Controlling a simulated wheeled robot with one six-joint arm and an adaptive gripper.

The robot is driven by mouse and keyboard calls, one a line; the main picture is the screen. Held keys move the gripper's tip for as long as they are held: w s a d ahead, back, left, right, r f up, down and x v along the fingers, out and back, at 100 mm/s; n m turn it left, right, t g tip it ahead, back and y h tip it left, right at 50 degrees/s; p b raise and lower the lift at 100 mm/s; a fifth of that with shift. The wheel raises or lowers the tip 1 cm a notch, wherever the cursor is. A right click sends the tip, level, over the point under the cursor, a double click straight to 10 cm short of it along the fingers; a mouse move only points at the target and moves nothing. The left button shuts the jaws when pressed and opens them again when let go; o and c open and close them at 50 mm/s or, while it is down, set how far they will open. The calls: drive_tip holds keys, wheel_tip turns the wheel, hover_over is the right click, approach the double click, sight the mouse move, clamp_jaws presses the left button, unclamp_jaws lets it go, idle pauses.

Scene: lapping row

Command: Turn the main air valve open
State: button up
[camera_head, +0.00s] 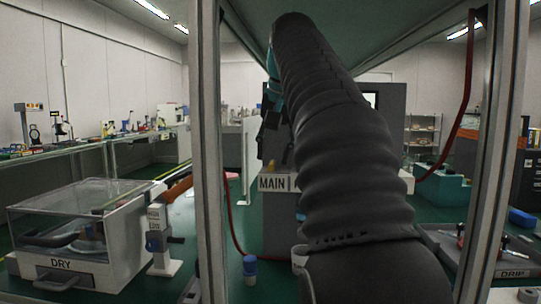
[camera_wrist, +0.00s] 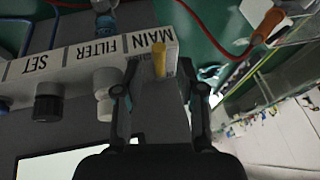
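The main air valve shows in the wrist view as a yellow handle (camera_wrist: 158,58) at the end of a white panel, beside the MAIN label (camera_wrist: 134,43). My gripper (camera_wrist: 160,88) is open, its two dark fingers spread to the left and right of the handle's line. I cannot tell whether either finger touches the handle. In the head view the MAIN label (camera_head: 272,184) shows just left of my arm, with a small yellow piece above it. My arm hides most of the panel there.
On the panel, a white knob (camera_wrist: 105,92) sits under FILTER, close to the left finger, and a black knob (camera_wrist: 47,100) under SET. Frame posts (camera_head: 207,150) stand on both sides of my arm. A clear-lidded DRY box (camera_head: 85,225) stands at left. A red hose (camera_wrist: 240,50) runs beyond the panel.

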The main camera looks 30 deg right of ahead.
drive_tip(key=shift+x, duration=1)
clamp_jaws()
drive_tip(key=shift+w+a+m+h, duration=0.2)
drive_tip(key=shift+a+m+h, duration=0.1)
drive_tip(key=shift+m, duration=0.5)
drive_tip(key=shift+w+a+m+h, duration=0.2)
drive_tip(key=shift+a+m+h, duration=0.1)
drive_tip(key=shift+m, duration=0.5)
unclamp_jaws()
drive_tip(key=shift+r, duration=0.15)
